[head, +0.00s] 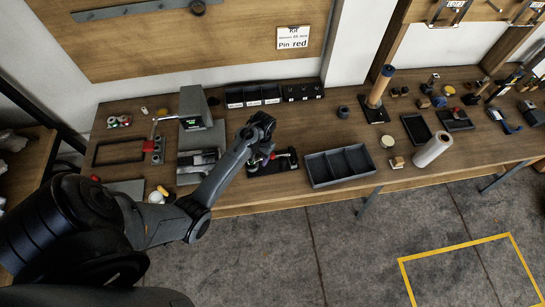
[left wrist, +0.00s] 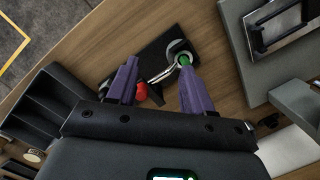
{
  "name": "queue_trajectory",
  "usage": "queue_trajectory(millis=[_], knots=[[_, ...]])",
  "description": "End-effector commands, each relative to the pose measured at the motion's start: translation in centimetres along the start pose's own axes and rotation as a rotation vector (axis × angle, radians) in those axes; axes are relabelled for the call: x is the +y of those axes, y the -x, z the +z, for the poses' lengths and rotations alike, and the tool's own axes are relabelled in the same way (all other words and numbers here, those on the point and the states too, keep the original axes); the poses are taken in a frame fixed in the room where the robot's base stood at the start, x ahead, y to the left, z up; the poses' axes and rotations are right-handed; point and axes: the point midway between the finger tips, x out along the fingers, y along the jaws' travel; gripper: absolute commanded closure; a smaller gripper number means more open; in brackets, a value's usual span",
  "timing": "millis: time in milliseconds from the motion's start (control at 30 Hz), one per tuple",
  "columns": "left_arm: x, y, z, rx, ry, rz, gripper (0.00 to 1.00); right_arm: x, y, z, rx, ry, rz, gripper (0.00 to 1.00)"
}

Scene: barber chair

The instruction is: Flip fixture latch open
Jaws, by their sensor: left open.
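The fixture (head: 285,161) is a small black base near the table's front edge, with a metal lever and red and green parts. In the left wrist view its black plate (left wrist: 152,55) lies beneath my fingers, with a silver lever (left wrist: 160,76), a red knob (left wrist: 141,92) and a round metal part with a green piece (left wrist: 184,60). My left gripper (head: 266,151) is open over the fixture. In the left wrist view its two purple fingers (left wrist: 158,66) stand apart on either side of the lever. Contact cannot be told. My right gripper is not in view.
A dark divided tray (head: 340,165) stands just right of the fixture. A grey machine (head: 195,108) stands to the left. Black label bins (head: 254,95) are behind. A white roll (head: 432,150) and small parts lie further right.

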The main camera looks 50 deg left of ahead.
Motion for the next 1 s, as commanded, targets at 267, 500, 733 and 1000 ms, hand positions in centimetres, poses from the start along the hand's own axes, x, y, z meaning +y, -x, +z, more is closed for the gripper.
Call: queue_trajectory(millis=[267, 500, 733, 1000], knots=[[1.2, 4.8, -5.8, 0.121, 0.019, 0.048, 0.49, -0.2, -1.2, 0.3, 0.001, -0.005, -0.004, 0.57], [1.4, 2.8, -6.3, 0.126, 0.019, 0.049, 0.49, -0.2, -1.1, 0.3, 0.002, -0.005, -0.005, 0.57], [1.6, -1.0, -6.8, 0.126, 0.02, 0.048, 0.49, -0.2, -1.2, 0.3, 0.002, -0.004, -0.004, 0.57], [1.8, -4.2, -7.3, 0.128, 0.019, 0.049, 0.49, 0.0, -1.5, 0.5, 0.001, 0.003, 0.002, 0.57]])
